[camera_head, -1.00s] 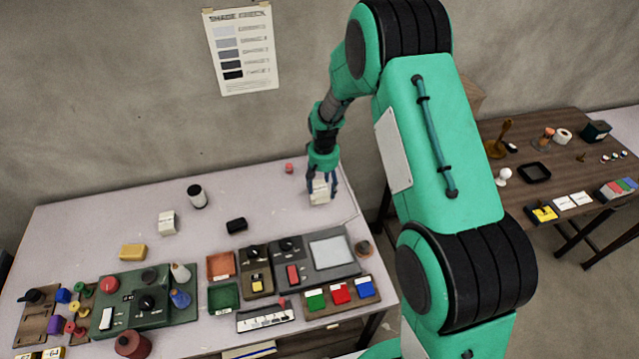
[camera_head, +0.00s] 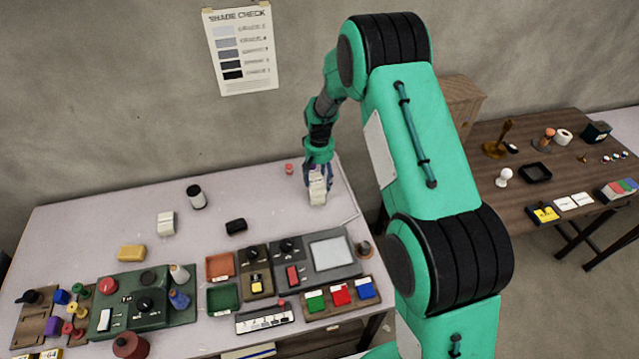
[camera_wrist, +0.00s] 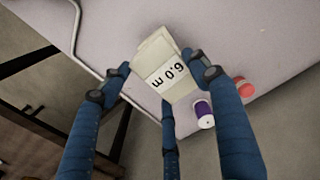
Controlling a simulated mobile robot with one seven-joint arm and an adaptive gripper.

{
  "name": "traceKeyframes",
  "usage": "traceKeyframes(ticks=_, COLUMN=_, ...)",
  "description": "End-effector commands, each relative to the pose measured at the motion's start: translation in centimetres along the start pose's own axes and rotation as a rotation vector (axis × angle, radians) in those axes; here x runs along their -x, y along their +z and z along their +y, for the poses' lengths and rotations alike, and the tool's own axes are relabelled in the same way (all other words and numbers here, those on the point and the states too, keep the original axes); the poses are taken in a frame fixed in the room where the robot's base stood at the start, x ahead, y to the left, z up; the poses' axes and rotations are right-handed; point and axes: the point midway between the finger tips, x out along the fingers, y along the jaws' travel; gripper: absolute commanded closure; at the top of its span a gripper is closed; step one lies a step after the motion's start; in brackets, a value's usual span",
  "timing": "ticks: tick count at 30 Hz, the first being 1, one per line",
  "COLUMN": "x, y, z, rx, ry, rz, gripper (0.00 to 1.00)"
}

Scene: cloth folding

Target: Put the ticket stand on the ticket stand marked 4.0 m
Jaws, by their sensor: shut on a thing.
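My gripper (camera_head: 317,182) is at the right back part of the white table. It is shut on a cream ticket stand (camera_head: 318,196). In the wrist view the stand (camera_wrist: 160,55) sits between my blue fingers (camera_wrist: 163,85), and its label reads 6.0 m upside down. Whether its base touches the table is unclear. A second cream ticket stand (camera_head: 166,223) stands on the left middle of the table, apart from my gripper. Its marking is too small to read, so I cannot tell whether it says 4.0 m.
A purple and white spool (camera_wrist: 203,112) and a red piece (camera_wrist: 245,87) lie close to my fingers. A black-topped jar (camera_head: 196,197), a black block (camera_head: 236,226) and a yellow block (camera_head: 132,252) stand further left. Control boxes and trays crowd the front edge.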

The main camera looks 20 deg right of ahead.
Motion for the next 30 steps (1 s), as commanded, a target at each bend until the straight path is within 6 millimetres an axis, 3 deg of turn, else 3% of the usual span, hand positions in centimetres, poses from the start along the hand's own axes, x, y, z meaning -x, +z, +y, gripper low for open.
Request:
traceKeyframes(ticks=6, x=-2.2, y=0.0, z=0.0, rx=0.000, ry=0.000, rz=-0.001, gripper=0.59)
traceKeyframes(ticks=20, x=-2.6, y=0.0, z=0.0, rx=0.000, ry=0.000, rz=-0.001, gripper=0.59)
traceKeyframes(ticks=21, x=-2.5, y=0.0, z=0.0, rx=0.000, ry=0.000, rz=0.000, gripper=0.33)
traceKeyframes(ticks=23, x=-2.5, y=0.0, z=0.0, rx=0.000, ry=0.000, rz=0.000, gripper=0.21)
traceKeyframes(ticks=30, x=-2.5, y=0.0, z=0.0, rx=0.000, ry=0.000, rz=0.000, gripper=0.20)
